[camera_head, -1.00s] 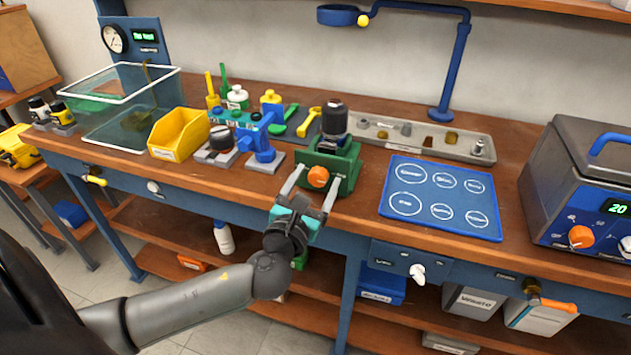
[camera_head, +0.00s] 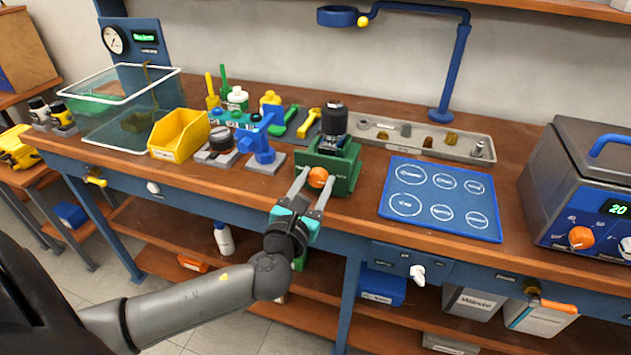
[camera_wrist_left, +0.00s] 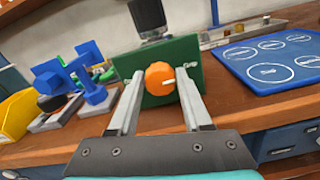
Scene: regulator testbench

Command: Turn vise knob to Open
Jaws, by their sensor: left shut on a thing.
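The green vise (camera_head: 338,165) stands at the front edge of the bench, with a black cylindrical part (camera_head: 334,120) upright in its top. Its orange knob (camera_head: 318,177) is on the front face. My left gripper (camera_head: 317,180) is shut on the knob, one finger on each side. In the left wrist view the orange knob (camera_wrist_left: 160,78) sits between the fingertips, and a white pointer mark on it points to the right. The green vise body (camera_wrist_left: 185,60) is behind it. My right gripper is not in view.
A blue mat with white circles (camera_head: 441,197) lies right of the vise. A blue stand (camera_head: 262,150) and a yellow bin (camera_head: 179,134) are to its left. A grey tray (camera_head: 425,138) lies behind. A blue machine (camera_head: 585,200) stands at far right.

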